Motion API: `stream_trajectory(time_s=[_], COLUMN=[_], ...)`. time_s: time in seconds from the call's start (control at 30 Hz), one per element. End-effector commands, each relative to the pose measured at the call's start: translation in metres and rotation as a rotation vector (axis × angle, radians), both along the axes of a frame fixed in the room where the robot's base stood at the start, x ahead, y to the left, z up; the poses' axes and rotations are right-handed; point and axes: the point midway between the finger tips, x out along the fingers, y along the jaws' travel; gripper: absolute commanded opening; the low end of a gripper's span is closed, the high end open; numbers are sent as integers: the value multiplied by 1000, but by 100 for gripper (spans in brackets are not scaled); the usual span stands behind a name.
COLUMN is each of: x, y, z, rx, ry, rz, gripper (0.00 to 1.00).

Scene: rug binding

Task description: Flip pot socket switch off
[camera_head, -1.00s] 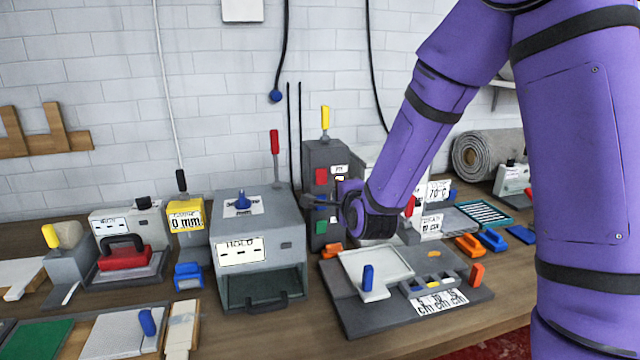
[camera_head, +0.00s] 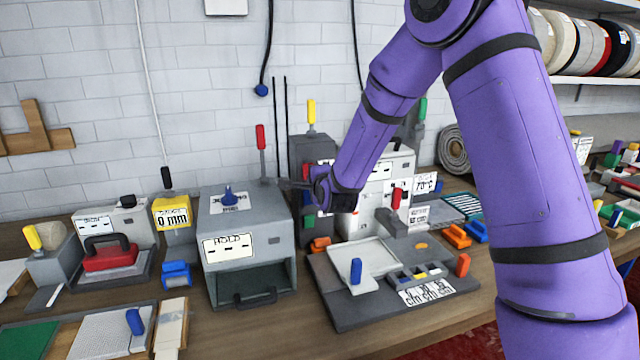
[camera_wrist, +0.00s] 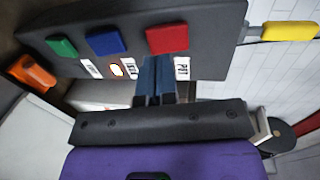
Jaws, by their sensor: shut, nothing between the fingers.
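A dark grey socket tower (camera_head: 300,150) stands at the back of the bench. Its face carries a red switch (camera_wrist: 167,38), a blue switch (camera_wrist: 105,40) and a green switch (camera_wrist: 62,46), with white labels beside them. The label by the red switch (camera_wrist: 182,68) seems to read POT. In the head view my gripper (camera_head: 284,184) partly hides the tower's switches.
A grey HOLD box (camera_head: 245,215) stands left of the tower. A dark base with a white tray (camera_head: 375,262) lies in front. An orange piece (camera_wrist: 32,74) lies near the tower's foot. A yellow-handled lever (camera_head: 311,112) tops the tower.

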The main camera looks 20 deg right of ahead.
Motion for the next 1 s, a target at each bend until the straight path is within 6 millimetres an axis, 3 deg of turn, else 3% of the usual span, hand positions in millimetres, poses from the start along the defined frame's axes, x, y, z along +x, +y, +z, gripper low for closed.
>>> stream_trajectory(time_s=[0.1,0.3,0.77,1.0], x=[16,30,33,42], y=[0,0,0,-1], z=[-3,-6,-7,-14], rx=[0,0,0,0], ry=[0,0,-8,-128], rz=[0,0,0,-1], gripper=[0,0,0,0])
